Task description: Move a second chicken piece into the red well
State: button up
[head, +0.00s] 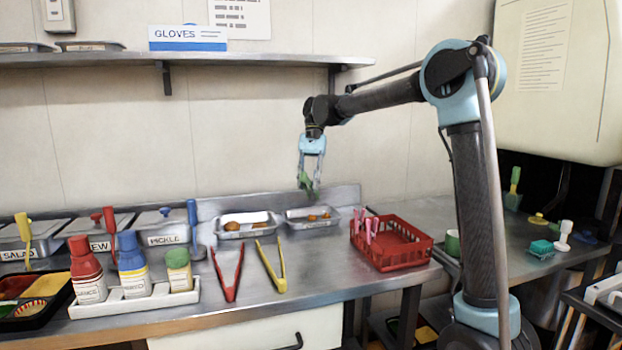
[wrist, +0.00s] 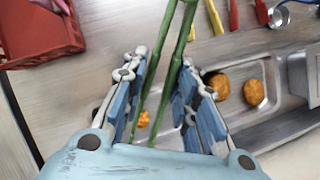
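My gripper (head: 312,160) is shut on the green tongs (head: 308,186), which hang tips down above the right metal pan (head: 295,226). Small orange-brown chicken pieces (head: 312,218) lie in the right pan, and others (head: 232,226) in the left pan (head: 246,235). The wrist view shows two round brown pieces (wrist: 253,92) and an orange bit (wrist: 143,119). The red well (head: 12,284) is in the black bento tray (head: 62,297) at the far left.
Red tongs (head: 228,275) and yellow tongs (head: 271,266) lie on the counter (head: 320,268). A red basket (head: 400,245) with pink tongs stands right. Sauce bottles (head: 132,271) stand in a white holder beside the bento tray. A shelf (head: 240,58) runs along the wall.

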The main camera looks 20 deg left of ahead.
jog(key=shift+f, duration=0.4)
jog(key=shift+o, duration=0.7)
jog(key=shift+s+a, duration=0.1)
jog(key=shift+f, duration=0.1)
jog(key=shift+s+f, duration=0.15)
jog(key=shift+f, duration=1.45)
jog(key=shift+f, duration=0.15)
jog(key=shift+f, duration=1.6)
